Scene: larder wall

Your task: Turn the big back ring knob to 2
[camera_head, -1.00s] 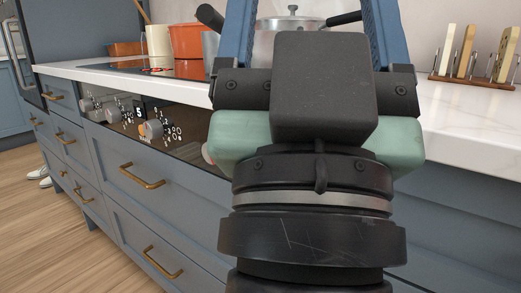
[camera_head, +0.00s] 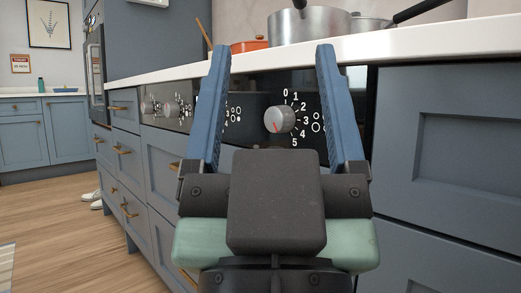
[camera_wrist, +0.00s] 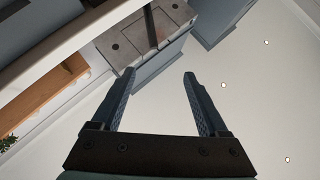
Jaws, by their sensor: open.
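A round silver-grey knob (camera_head: 279,120) with a red pointer line sits on the black control panel in the head view. White numbers 0 to 5 run down its right side, with small ring symbols beside them. The red line points downward; I cannot tell which number it matches. More knobs (camera_head: 170,109) show further left on the panel; I cannot tell from the symbols which knob is for the big back ring. My gripper (camera_head: 273,50) is open and empty. Its blue fingers frame the knob in the picture, apart from it. The wrist view shows the open fingers (camera_wrist: 159,73) too, but no knob.
A steel pot (camera_head: 308,27) and an orange pot (camera_head: 250,44) stand above the white counter edge (camera_head: 400,47). Blue-grey drawers with brass handles (camera_head: 130,210) lie below. The wrist view shows a white ceiling (camera_wrist: 250,100) and a grey hood-like box (camera_wrist: 135,40).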

